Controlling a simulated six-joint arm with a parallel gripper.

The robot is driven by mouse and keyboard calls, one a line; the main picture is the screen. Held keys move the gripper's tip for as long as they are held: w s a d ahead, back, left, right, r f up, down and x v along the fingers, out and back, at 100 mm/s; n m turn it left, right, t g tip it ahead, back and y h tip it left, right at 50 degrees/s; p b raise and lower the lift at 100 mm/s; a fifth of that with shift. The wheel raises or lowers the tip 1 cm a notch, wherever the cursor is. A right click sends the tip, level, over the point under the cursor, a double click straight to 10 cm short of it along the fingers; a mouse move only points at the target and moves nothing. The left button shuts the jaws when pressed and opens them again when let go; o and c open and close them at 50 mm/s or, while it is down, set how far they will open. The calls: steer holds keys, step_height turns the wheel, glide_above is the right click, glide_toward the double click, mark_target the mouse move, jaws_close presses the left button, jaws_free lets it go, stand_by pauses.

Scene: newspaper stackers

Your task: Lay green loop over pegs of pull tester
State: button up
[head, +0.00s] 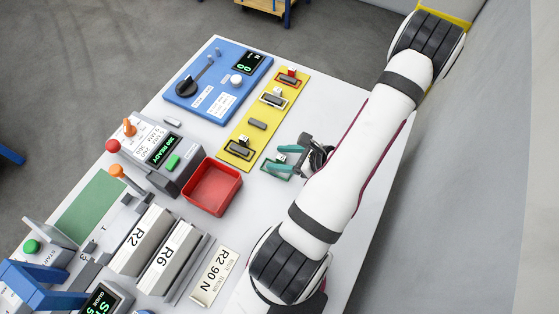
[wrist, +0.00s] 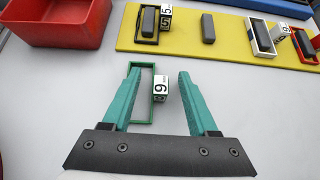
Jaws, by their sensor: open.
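The green loop (wrist: 143,64), a thin rectangular band with a white tag marked 9 (wrist: 160,86), lies flat on the white table. It also shows in the head view beside the yellow board, partly hidden by my gripper (head: 274,157). My gripper's teal fingers (wrist: 158,73) are apart in the wrist view. The left finger overlaps the loop's left side and the tag lies between the fingers; I cannot tell whether they touch. The pull tester appears to be the blue unit (head: 185,104) at the back left, with a lever, display and small upright posts.
A yellow board (head: 236,150) carries grey blocks, some with red, white and black loops around them; one block (head: 257,124) is bare. A red tray (head: 211,187), a grey console (head: 165,158) and labelled bundles stand to the left. Bare table surrounds the green loop.

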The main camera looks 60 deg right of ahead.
jaws_close()
steer(key=shift+r, duration=0.1)
stand_by(0.3)
